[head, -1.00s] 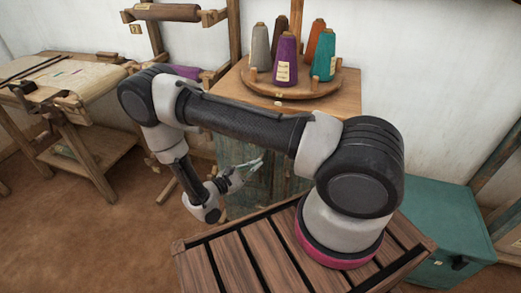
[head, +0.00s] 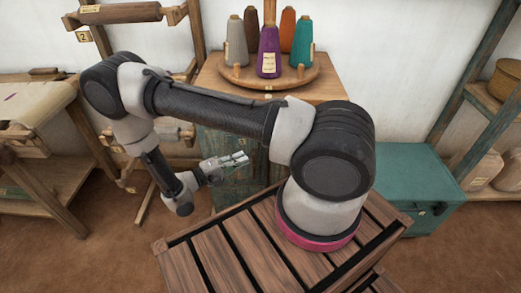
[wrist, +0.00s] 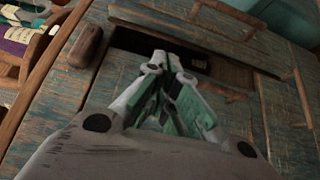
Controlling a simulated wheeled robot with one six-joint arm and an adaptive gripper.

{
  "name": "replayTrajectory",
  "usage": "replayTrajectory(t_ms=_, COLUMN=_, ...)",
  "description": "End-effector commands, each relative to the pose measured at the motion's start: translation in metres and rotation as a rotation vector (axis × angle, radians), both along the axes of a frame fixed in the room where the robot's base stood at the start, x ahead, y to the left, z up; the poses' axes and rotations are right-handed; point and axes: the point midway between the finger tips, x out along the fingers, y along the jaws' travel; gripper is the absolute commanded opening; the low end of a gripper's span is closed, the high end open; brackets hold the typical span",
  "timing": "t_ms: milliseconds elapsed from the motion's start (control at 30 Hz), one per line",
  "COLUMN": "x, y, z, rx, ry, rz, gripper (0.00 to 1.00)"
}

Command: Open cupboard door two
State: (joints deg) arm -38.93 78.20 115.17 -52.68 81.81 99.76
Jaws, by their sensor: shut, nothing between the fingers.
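The cupboard (head: 222,142), with worn blue-green wood, stands beneath a plain wooden top in the head view. My arm hides much of its front. In the wrist view its weathered front (wrist: 55,105) fills most of the picture, with a brown wooden handle (wrist: 87,46) at upper left. A dark gap (wrist: 124,40) runs between the wooden panels behind my fingertips. My gripper (head: 243,158) is in front of the cupboard, its fingers together and empty; the fingers also show in the wrist view (wrist: 163,62). I cannot tell whether they touch the wood. I cannot read a door number.
A round wooden tray (head: 236,83) with several thread cones stands on the cupboard top (head: 325,88). A teal chest (head: 405,180) stands to the right, with wooden shelving (head: 468,88) beyond. A wooden loom frame (head: 185,45) is at left. Brown floor is open at lower left.

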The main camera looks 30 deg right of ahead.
Motion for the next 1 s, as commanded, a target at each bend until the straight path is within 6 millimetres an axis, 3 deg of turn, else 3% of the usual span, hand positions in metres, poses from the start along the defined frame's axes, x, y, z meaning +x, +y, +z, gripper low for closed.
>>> replayTrajectory(t_ms=167, x=0.000, y=-0.015, z=0.000, rx=-0.001, ry=-0.016, rz=-0.003, gripper=0.00)
replayTrajectory(t_ms=600, x=0.001, y=-0.088, z=0.000, rx=-0.001, ry=-0.014, rz=-0.003, gripper=0.00)
replayTrajectory(t_ms=1000, x=0.001, y=-0.100, z=0.000, rx=0.000, ry=-0.015, rz=0.000, gripper=0.00)
